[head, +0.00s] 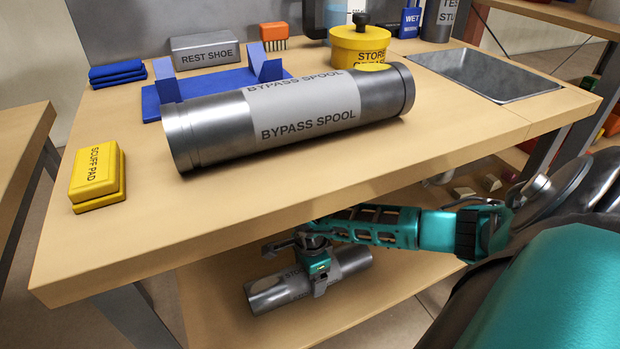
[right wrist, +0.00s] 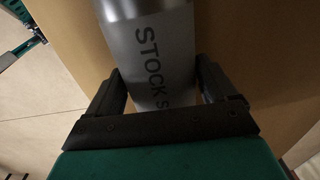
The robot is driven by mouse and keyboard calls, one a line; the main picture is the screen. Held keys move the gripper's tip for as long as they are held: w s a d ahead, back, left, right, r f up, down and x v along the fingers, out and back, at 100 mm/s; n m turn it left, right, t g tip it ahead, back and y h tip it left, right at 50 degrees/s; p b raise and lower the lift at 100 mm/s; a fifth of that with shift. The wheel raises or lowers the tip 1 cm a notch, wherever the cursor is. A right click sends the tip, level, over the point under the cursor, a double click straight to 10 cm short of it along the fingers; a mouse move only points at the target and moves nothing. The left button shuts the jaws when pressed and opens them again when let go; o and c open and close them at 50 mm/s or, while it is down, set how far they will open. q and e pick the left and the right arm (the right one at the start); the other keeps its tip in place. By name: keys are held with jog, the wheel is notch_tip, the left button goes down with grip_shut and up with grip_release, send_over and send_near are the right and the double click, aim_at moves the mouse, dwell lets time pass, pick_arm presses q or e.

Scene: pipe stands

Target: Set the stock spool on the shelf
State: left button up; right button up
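The stock spool (head: 268,296) is a short grey metal pipe with a lighter label, low under the table at the lower shelf (head: 215,318). My right gripper (head: 318,285) is over its middle, with fingers on either side. In the right wrist view the stock spool (right wrist: 152,60) shows the letters "STOCK S" and lies between the two dark fingers of the right gripper (right wrist: 160,85), which appear to press its sides. Whether the spool rests on the shelf or hangs just above it, I cannot tell. My left gripper is not in view.
Above, the bypass spool (head: 200,134) lies on the tabletop (head: 300,190), whose front edge overhangs the shelf. A yellow scuff pad (head: 96,172), blue cradle mat (head: 215,82), rest shoe (head: 204,52), yellow pot (head: 358,45) and sunken metal tray (head: 485,75) are also there.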

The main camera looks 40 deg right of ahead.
jog(key=shift+o, duration=0.4)
jog(key=shift+o, duration=1)
jog(key=shift+s+f, duration=0.1)
jog(key=shift+s, duration=0.05)
jog(key=shift+r, duration=3.85)
